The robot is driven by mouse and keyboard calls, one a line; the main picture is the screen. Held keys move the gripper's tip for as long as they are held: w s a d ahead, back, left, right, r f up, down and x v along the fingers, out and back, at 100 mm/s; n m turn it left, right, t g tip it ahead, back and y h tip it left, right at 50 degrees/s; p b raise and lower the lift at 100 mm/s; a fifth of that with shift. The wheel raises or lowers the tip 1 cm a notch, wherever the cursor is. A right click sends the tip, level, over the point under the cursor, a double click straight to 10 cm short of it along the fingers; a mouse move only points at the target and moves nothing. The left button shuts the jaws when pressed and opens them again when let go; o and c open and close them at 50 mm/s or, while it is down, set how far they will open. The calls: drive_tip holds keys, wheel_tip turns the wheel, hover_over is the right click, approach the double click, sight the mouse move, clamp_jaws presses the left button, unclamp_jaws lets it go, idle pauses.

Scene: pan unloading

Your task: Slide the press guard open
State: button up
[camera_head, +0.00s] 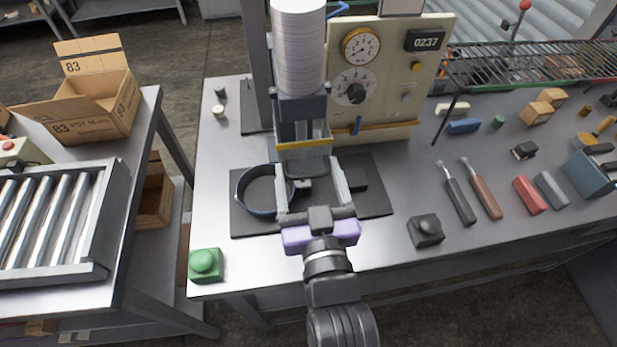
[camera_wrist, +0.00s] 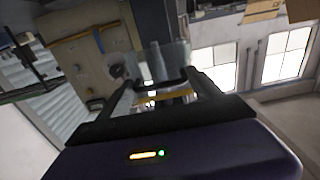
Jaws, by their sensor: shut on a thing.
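The press (camera_head: 300,45) stands at the back of the grey bench, with a tall ribbed white cylinder above a dark block. Its guard shows as a pale see-through panel with a yellow bar (camera_head: 303,146) at the front of the press. The yellow bar also shows between my fingers in the wrist view (camera_wrist: 160,97). My gripper (camera_head: 306,162) reaches in from the front, its purple palm low over the bench. Its two grey fingers are spread to the guard's width and shut on it. The exact contact at the fingertips is hard to make out.
A dark ring (camera_head: 260,191) lies on the black mat (camera_head: 370,200) just left of my fingers. A cream gauge panel (camera_head: 385,80) stands right behind the guard. A green button box (camera_head: 206,265) and a black knob box (camera_head: 426,231) sit near the front edge.

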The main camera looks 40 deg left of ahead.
drive_tip(key=shift+r, duration=0.75)
drive_tip(key=shift+f, duration=0.1)
drive_tip(key=o, duration=2)
drive_tip(key=shift+f, duration=0.1)
drive_tip(key=shift+o, duration=0.2)
drive_tip(key=b+v, duration=0.2)
drive_tip(key=v, duration=0.6)
